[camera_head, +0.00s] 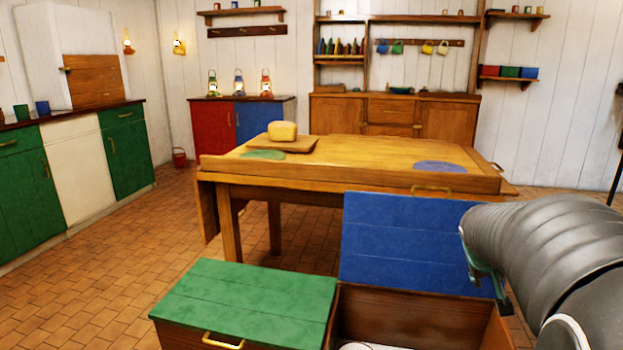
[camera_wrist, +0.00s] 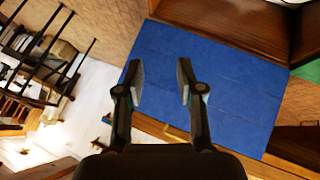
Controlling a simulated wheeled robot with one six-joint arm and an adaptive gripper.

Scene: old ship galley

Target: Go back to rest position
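My gripper (camera_wrist: 158,82) shows in the wrist view with its two fingers apart and nothing between them. It is in front of the blue lid (camera_wrist: 222,90), which fills the middle of that view. In the head view my grey arm comes in from the right, and its end is beside the raised blue lid (camera_head: 412,245). The gripper's fingers are mostly hidden there behind the arm. The blue lid stands open on a wooden chest (camera_head: 405,317). A white thing lies at the chest's bottom edge of view, too cut off to name.
A green lid (camera_head: 250,300) lies shut on the chest's left part. Behind stands a wooden table (camera_head: 365,155) with a bread loaf (camera_head: 282,131) on a board. Green and white cabinets (camera_head: 75,160) line the left. The tiled floor (camera_head: 110,260) at left is clear.

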